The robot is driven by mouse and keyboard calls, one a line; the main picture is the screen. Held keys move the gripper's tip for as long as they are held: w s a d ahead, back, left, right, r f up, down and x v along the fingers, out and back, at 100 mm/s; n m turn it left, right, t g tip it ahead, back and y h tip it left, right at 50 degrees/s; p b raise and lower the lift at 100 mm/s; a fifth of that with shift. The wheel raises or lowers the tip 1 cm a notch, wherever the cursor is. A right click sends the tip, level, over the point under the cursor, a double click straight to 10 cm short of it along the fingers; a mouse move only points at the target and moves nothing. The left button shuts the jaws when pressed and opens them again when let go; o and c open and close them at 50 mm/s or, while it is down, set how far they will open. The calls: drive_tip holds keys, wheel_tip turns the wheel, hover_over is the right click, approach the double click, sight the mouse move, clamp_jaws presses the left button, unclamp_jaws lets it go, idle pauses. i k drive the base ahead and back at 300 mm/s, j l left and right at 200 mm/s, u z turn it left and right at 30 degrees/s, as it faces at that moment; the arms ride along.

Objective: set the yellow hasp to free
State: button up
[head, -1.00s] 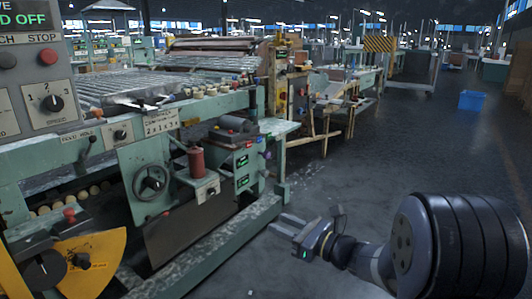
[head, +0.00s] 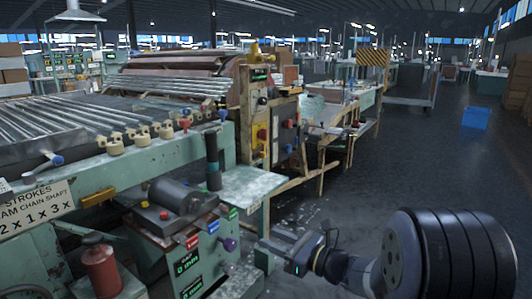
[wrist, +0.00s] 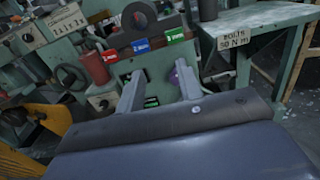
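I cannot tell for sure which part is the yellow hasp. A yellow panel (head: 262,137) with dark and red parts is on the upright cabinet past the green side table. A small yellow bar (head: 97,197) is on the machine's front rail, and a yellow fitting (head: 254,50) tops the cabinet. My gripper (head: 272,243) is low in front of the cabinet, apart from all of these. In the wrist view my gripper (wrist: 158,90) has its fingers apart with nothing between them. It faces the control box with red, blue and green labels.
The control box (head: 190,240) with a purple knob (head: 230,244) stands left of my gripper. A green side table (head: 250,188) juts out above it. A red cylinder (head: 100,272) is at the lower left. Open floor (head: 420,165) lies to the right, with a blue bin (head: 475,118).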

sight(262, 155)
drive_tip(key=i+l, duration=0.15)
drive_tip(key=i, duration=0.4)
drive_tip(key=i+l, duration=0.15)
drive_tip(key=i, duration=0.4)
drive_tip(key=i+l, duration=0.15)
drive_tip(key=i, duration=0.45)
